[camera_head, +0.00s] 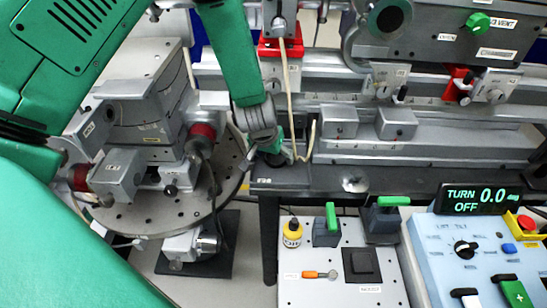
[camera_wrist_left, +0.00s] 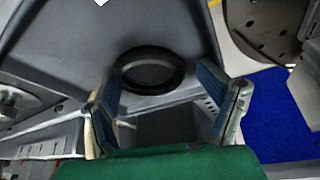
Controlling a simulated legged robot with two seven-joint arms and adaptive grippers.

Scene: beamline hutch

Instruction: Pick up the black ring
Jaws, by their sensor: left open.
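The black ring (camera_wrist_left: 152,88) lies on a grey surface in the left wrist view, just beyond and between my fingertips. Its left edge shows close to the left fingertip; I cannot tell whether they touch. My left gripper (camera_wrist_left: 163,82) is open, with one blue-padded finger on each side of the view, and nothing is held. In the head view my left gripper (camera_head: 272,152) points down at the left end of the long grey bench, beside the round perforated plate. My right gripper does not show.
A round perforated plate (camera_head: 150,215) with a stage stack stands to the left. A grey rail bench (camera_head: 430,150) with carriages extends right. In front are a light board (camera_head: 310,290) with a yellow bottle (camera_head: 292,234), and a blue control panel (camera_head: 440,262).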

